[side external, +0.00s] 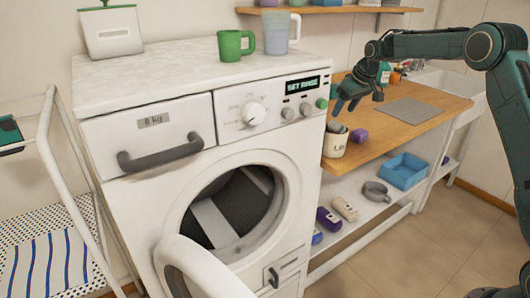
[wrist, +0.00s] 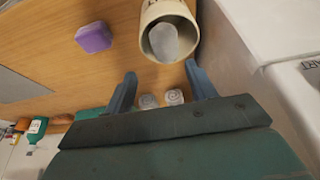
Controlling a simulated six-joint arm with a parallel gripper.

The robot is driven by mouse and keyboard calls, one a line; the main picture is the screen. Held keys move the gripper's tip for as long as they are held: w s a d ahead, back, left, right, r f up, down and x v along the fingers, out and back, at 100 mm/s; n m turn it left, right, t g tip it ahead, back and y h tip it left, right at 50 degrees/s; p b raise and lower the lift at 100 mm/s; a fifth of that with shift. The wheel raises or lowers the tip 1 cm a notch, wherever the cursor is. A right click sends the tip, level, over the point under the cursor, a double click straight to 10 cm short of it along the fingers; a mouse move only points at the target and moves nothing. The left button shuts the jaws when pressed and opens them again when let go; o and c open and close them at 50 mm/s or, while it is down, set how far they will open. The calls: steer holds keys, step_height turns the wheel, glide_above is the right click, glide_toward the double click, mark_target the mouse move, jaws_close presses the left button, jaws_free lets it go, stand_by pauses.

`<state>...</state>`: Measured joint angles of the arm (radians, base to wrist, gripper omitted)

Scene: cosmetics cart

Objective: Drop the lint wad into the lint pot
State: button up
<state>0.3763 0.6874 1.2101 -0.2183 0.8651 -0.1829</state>
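The cream lint pot (side external: 334,147), with partly legible dark lettering, stands upright on the wooden counter beside the washing machine. In the wrist view the pot (wrist: 151,14) is at the top, its mouth facing the camera. A grey wad (wrist: 172,42), which looks like the lint, lies inside the pot's mouth. In the side view a dark grey bit (side external: 336,127) shows at the rim. My gripper (side external: 343,101) is above the counter, over and slightly right of the pot. In the wrist view my gripper (wrist: 162,80) has its fingers apart, with nothing held between them.
A purple block (wrist: 94,37) lies on the counter near the pot. Two small round pale things (wrist: 160,99) show beyond the fingers. The washing machine (side external: 140,130) stands close left, its door open. A grey mat (side external: 409,112) lies right. A blue tray (side external: 403,171) is on the lower shelf.

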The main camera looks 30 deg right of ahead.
steer(key=shift+r, duration=0.1)
steer(key=v, duration=1.3)
steer(key=shift+s+r, duration=0.2)
steer(key=shift+r, duration=0.05)
stand_by(0.4)
steer(key=s+a+r, duration=0.2)
steer(key=s+a, duration=0.5)
steer(key=s, duration=0.2)
steer(key=s+a+r, duration=0.3)
steer(key=s+a, duration=0.4)
steer(key=s, duration=0.1)
steer(key=s+a+f, duration=0.1)
steer(key=s+f, duration=0.2)
steer(key=s, duration=0.3)
steer(key=s+a+f, duration=0.2)
steer(key=s+f, duration=0.1)
steer(key=s, duration=0.4)
steer(key=s+a+f+t, duration=0.1)
steer(key=s+a+f, duration=0.1)
steer(key=s+f, duration=0.2)
steer(key=s, duration=0.3)
steer(key=shift+a, duration=0.15)
